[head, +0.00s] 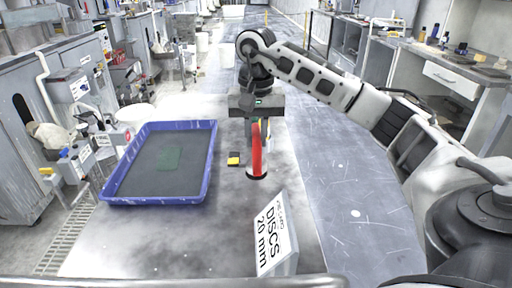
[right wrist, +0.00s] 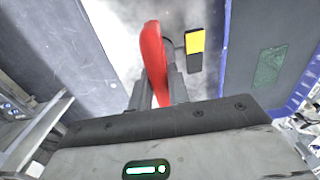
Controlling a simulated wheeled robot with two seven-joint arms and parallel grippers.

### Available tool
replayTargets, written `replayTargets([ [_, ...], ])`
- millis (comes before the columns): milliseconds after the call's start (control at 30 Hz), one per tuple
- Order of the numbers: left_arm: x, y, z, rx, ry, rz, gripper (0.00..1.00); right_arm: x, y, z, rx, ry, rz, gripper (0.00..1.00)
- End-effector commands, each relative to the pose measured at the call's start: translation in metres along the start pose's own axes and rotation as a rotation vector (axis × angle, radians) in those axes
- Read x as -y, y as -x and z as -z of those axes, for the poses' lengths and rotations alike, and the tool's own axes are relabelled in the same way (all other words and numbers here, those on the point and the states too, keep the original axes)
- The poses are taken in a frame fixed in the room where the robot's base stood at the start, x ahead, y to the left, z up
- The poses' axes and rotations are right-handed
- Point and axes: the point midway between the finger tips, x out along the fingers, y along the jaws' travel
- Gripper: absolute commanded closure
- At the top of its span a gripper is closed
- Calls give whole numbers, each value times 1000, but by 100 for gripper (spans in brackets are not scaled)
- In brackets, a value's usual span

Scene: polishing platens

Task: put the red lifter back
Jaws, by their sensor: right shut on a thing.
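The red lifter (head: 257,150) is upright, a red handle above a round base with a pale rim, over the middle of the table. My right gripper (head: 257,124) comes down from above and is shut on the upper part of the handle. In the right wrist view the red handle (right wrist: 152,50) runs between the two dark fingers of this gripper (right wrist: 158,90). I cannot tell whether the base touches the table or hangs just above it. My left gripper is not in view.
A blue-rimmed tray (head: 212,165) with a dark floor and a green patch stands left of the lifter. A small yellow and black block (head: 234,159) lies between them. A sign reading "DISCS 20 mm" (head: 272,236) stands in front. The table right of the lifter is clear.

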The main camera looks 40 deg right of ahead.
Motion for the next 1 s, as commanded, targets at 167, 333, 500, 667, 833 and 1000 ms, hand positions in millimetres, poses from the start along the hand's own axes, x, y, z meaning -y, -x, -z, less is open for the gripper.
replayTargets([
  [167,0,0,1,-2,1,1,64,0,-22,0,0,-1,1,100],
  [333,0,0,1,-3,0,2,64,0,-27,0,-3,-1,4,100],
  [500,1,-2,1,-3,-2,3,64,1,-27,0,-3,-1,4,100],
  [667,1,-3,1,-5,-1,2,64,0,-32,-1,1,-1,-1,74],
  [833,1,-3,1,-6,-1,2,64,0,-32,-1,1,-1,-1,61],
  [1000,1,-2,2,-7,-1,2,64,0,-30,-1,1,-1,0,61],
])
